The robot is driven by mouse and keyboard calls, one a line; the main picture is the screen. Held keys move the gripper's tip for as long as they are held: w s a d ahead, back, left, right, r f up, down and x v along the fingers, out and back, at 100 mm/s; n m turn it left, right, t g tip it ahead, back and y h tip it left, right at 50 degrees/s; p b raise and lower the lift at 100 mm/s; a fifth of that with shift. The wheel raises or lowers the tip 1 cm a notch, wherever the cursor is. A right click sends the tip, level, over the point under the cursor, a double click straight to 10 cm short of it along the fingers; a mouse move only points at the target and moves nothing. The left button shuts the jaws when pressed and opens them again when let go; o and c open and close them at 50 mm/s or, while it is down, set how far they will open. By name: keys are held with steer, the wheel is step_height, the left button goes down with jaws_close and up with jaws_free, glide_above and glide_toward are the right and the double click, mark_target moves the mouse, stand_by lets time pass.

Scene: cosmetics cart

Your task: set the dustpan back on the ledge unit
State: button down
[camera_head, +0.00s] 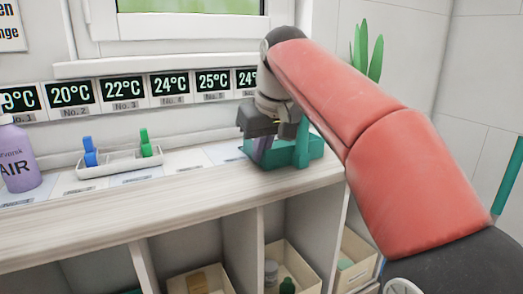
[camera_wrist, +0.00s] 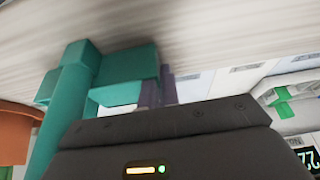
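The teal dustpan (camera_head: 318,147) sits at the right end of the pale wooden ledge unit (camera_head: 150,214), and looks as if it rests on the top. Its upright teal handle (camera_head: 302,142) rises just right of my gripper (camera_head: 262,150). My gripper points down over the dustpan's left part, and its fingertips are partly lost against the teal. In the wrist view the dustpan (camera_wrist: 130,68) lies close beside the greyish-purple fingers (camera_wrist: 157,92). Whether the fingers touch or grip it is hidden by the gripper's dark body.
A clip tray (camera_head: 118,163) with blue and green clips and a purple bottle (camera_head: 17,158) stand left on the ledge. Temperature signs (camera_head: 125,92) line the wall behind. A green plant (camera_head: 368,52) is behind my arm. Cubbies below hold bins (camera_head: 292,268). Mid-ledge front is clear.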

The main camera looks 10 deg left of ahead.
steer(key=shift+f, duration=0.1)
steer(key=c, duration=1.6)
jaws_free()
steer(key=shift+c, duration=0.2)
steer(key=shift+f+b, duration=0.2)
steer(key=shift+b, duration=0.2)
steer(key=p+v, duration=0.2)
steer(key=v, duration=0.6)
steer(key=shift+a+r+p, duration=0.15)
steer(key=shift+a+p, duration=0.1)
steer(key=shift+p, duration=0.15)
steer(key=shift+w, duration=0.15)
